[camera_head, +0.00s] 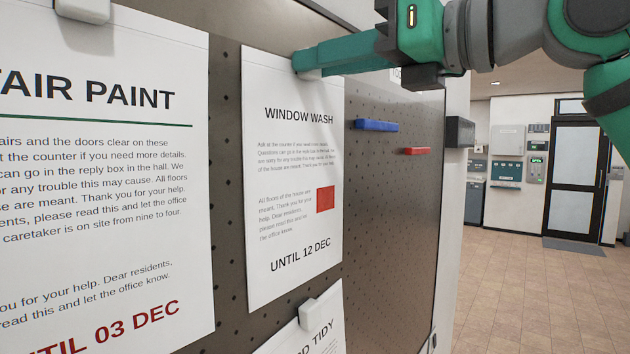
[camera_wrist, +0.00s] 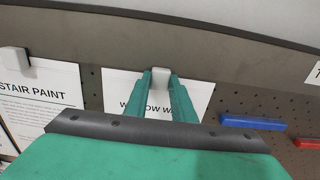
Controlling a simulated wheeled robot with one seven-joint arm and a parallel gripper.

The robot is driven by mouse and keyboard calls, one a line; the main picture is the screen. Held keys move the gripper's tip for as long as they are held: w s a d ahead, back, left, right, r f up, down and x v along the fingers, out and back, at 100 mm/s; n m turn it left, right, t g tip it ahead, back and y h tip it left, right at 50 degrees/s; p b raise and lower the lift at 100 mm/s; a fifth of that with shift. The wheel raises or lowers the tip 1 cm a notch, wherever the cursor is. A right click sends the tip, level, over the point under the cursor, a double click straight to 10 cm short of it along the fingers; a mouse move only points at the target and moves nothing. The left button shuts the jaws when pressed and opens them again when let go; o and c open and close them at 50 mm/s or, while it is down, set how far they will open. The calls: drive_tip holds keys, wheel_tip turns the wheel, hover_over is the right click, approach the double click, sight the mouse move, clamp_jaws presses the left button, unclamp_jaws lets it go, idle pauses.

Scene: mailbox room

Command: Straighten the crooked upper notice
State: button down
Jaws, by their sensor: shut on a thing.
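The upper notice, a white WINDOW WASH sheet with a red square (camera_head: 293,215), hangs on the dark pegboard. Its top shows in the wrist view (camera_wrist: 118,88), where its top edge runs about parallel to that of the STAIR PAINT sheet beside it. My gripper (camera_head: 302,62) is at the notice's top edge. In the wrist view my gripper's green fingers (camera_wrist: 160,77) are shut on a white magnet (camera_wrist: 161,73) at the top of the sheet. The fingers mostly hide this magnet in the head view, and my gripper covers the sheet's lower part in the wrist view.
The STAIR PAINT notice (camera_head: 95,240) hangs close on the left. A partly visible TIDY notice (camera_head: 318,338) with a white magnet (camera_head: 318,308) is below. A blue bar (camera_head: 376,125) and a red bar (camera_head: 416,151) stick out from the pegboard (camera_head: 395,220) on the right. Open tiled floor (camera_head: 530,300) lies beyond.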

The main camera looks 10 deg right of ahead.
drive_tip(key=c, duration=1.4)
unclamp_jaws()
